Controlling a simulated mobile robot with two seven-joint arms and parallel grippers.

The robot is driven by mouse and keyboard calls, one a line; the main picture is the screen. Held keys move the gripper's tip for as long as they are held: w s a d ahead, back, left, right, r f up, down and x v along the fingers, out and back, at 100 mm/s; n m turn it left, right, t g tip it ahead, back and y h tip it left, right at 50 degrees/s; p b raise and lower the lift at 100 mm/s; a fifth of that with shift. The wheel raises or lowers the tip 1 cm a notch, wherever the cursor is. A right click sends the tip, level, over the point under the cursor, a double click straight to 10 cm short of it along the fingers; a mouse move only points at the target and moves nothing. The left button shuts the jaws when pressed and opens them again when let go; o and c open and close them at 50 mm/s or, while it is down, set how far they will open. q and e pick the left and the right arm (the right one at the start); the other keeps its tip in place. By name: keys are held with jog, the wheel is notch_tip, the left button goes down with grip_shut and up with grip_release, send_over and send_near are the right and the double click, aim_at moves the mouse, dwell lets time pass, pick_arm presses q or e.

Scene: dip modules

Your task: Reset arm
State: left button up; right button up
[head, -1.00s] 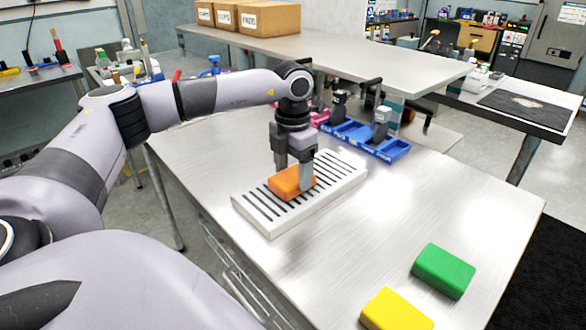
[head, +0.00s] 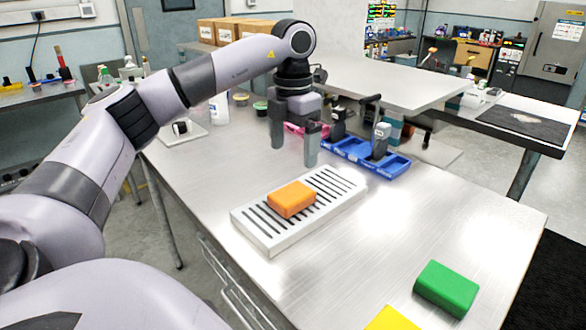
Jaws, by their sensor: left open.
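My left gripper (head: 294,158) is open and empty, raised above the table behind the white slotted rack. Its fingers point down and are apart. An orange block (head: 292,199) lies on the white slotted rack (head: 262,236), clear of the gripper. A green block (head: 446,288) lies on the metal table at the lower right. A yellow block (head: 391,319) is partly cut off by the bottom edge. My right gripper is not in view.
A blue tray (head: 396,168) with dark and grey tools stands behind the rack, close to the right of the gripper. A white bottle (head: 220,108) stands at the back left. The metal table (head: 430,222) is clear between rack and green block.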

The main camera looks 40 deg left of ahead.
pick_arm(q)
notch_tip(320, 180, up, 2)
jog(key=shift+r, duration=0.15)
dwell(0.6)
